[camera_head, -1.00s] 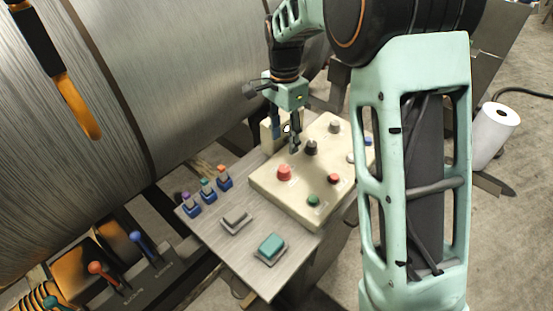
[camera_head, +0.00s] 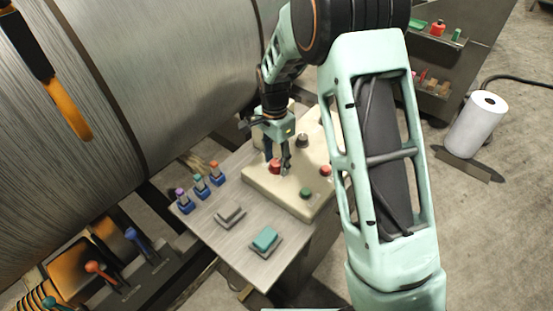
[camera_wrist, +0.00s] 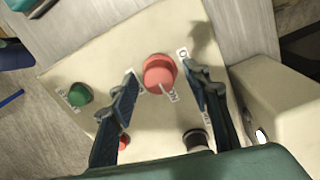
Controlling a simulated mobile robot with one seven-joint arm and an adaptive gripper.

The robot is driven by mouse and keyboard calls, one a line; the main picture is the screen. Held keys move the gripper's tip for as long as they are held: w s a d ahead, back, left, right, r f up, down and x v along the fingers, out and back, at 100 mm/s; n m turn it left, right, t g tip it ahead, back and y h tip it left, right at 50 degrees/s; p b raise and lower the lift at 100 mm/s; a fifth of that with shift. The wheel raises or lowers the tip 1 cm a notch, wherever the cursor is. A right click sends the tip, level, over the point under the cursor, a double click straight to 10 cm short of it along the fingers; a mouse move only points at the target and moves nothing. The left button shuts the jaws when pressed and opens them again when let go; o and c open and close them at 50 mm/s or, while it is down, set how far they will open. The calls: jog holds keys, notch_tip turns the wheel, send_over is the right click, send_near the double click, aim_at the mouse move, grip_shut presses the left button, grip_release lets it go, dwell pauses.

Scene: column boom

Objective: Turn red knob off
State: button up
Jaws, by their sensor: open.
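A large red knob (camera_head: 275,166) sits on the cream control box (camera_head: 262,189). In the wrist view the red knob (camera_wrist: 159,73) has a pale pointer line, with small labels beside it. My gripper (camera_head: 279,168) is open above the box, its fingertips close to the red knob. In the wrist view my gripper (camera_wrist: 160,82) has one finger on each side of the knob, with gaps showing; whether they touch it cannot be told. A smaller red knob (camera_head: 325,171) sits to the right on the box.
A green knob (camera_head: 306,193) and a dark knob (camera_head: 302,140) are on the same box. Small toggle levers (camera_head: 201,188), a grey rocker (camera_head: 229,214) and a teal rocker (camera_head: 266,240) are on the metal panel. A large metal cylinder (camera_head: 180,75) stands behind.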

jog(key=c, duration=1.2)
jog(key=shift+o, duration=0.2)
jog(key=shift+n, duration=0.3)
jog(key=n+b, duration=0.2)
jog(key=n, duration=0.1)
jog(key=shift+n, duration=0.3)
jog(key=n+b, duration=0.1)
jog(key=n, duration=0.3)
jog(key=shift+a+n+b, duration=0.1)
jog(key=shift+n+b, duration=0.2)
jog(key=n, duration=0.4)
jog(key=shift+t+b, duration=0.3)
jog(key=shift+b, duration=0.1)
jog(key=n, duration=0.5)
jog(key=shift+r, duration=0.1)
jog(key=shift+a, duration=0.1)
